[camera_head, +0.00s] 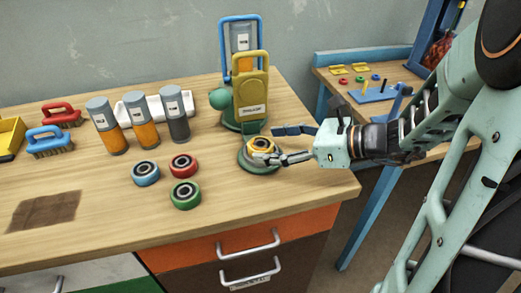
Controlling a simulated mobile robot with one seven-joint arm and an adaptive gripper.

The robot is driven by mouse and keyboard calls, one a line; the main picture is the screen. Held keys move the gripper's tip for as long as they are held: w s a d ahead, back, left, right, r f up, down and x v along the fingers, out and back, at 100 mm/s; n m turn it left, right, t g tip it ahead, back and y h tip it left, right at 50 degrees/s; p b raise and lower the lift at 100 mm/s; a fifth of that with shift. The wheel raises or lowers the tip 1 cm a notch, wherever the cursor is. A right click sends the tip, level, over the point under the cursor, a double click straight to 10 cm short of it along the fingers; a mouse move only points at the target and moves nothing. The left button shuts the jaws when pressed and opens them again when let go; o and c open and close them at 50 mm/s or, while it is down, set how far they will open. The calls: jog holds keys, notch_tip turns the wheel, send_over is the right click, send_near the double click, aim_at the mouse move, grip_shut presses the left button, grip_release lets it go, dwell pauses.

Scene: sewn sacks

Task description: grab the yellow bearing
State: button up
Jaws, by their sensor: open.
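The yellow bearing (262,145) sits on a round green base (245,162) near the right end of the workbench. My gripper (280,145) comes in from the right, with its fingers open and reaching to the bearing's right side. One finger passes behind the bearing and the other passes at its front right. Whether either finger touches it, I cannot tell. Blue (146,173), red (184,166) and green (185,194) bearings lie on the bench to the left.
Several bottles (141,122) and brushes (50,141) stand to the left. A second table (340,85) is behind my arm.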

jog(key=shift+x, duration=0.95)
jog(key=shift+c, duration=0.2)
jog(key=c, duration=1.5)
jog(key=shift+c, duration=0.7)
jog(key=shift+r, duration=0.25)
